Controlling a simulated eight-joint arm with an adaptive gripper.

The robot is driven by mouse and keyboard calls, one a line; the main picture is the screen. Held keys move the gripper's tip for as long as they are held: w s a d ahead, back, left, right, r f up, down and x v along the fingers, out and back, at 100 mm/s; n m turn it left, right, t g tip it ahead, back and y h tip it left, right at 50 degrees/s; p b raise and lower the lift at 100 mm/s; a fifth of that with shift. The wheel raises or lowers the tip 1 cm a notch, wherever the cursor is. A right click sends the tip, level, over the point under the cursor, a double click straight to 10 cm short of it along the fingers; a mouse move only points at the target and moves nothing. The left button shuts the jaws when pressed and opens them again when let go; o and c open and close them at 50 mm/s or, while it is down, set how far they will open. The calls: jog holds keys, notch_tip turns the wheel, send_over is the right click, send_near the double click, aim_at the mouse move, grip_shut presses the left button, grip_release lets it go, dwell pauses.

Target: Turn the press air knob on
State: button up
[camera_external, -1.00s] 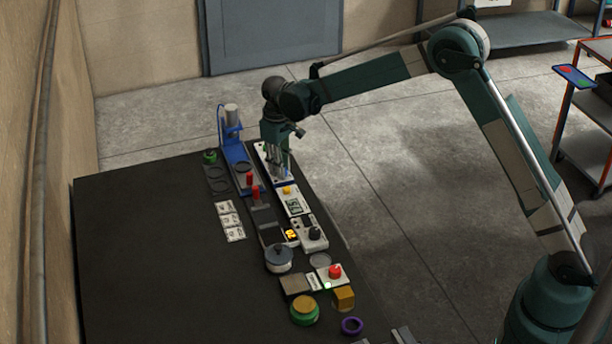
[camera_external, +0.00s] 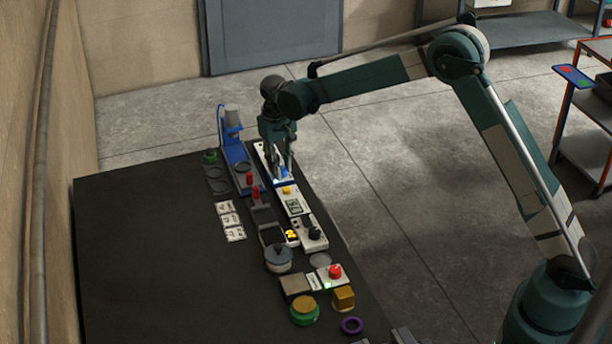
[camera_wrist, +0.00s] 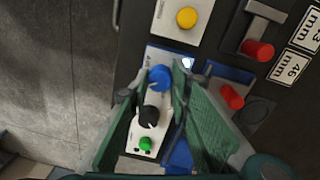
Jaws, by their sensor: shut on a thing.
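The blue knob (camera_wrist: 160,77) sits on a white panel strip with a blue top section and a partly hidden label. I take it for the press air knob. My gripper (camera_wrist: 162,82) is shut on it, one finger on each side. A small pale lamp (camera_wrist: 187,63) glows beside the knob. In the external view my gripper (camera_external: 282,169) points down at the far end of the panel row, and the knob is mostly hidden by the fingers. The knob's marking is too small to read.
A black knob (camera_wrist: 149,116) and a green button (camera_wrist: 146,143) share the strip, close between my fingers. A yellow button (camera_wrist: 187,17) is on the neighbouring panel. The blue press (camera_external: 232,140) stands just left of my gripper. The table's left side (camera_external: 140,250) is clear.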

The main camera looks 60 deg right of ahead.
jog(key=o, duration=0.9)
jog(key=shift+w+a+r, duration=0.1)
jog(key=shift+a+r, duration=0.05)
jog(key=shift+r, duration=2.85)
jog(key=shift+w+a+r, duration=0.1)
jog(key=shift+a+r, duration=0.05)
jog(key=shift+r, duration=2.85)
jog(key=shift+s, duration=0.1)
